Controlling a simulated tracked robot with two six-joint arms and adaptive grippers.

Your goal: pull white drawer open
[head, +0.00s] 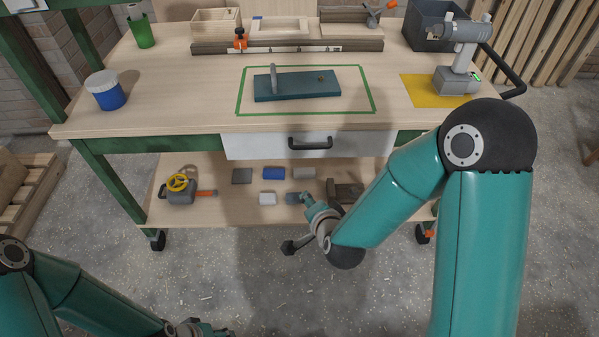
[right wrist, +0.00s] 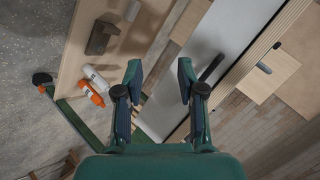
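The white drawer (head: 260,147) is closed under the workbench top, with a dark bar handle (head: 310,143) on its front. In the right wrist view the drawer front (right wrist: 222,50) runs diagonally, and its handle (right wrist: 211,68) lies beyond the fingers, a little right of the middle. My right gripper (right wrist: 160,75) is open and empty, apart from the handle. In the head view it shows in front of the lower shelf, below the drawer, partly hidden by its own wrist. My left gripper (head: 205,328) is at the bottom edge, low on the left, mostly cut off; its fingers are not clear.
The lower shelf (head: 225,205) holds several small blocks and a valve-like tool (head: 178,188). The floor in front is open.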

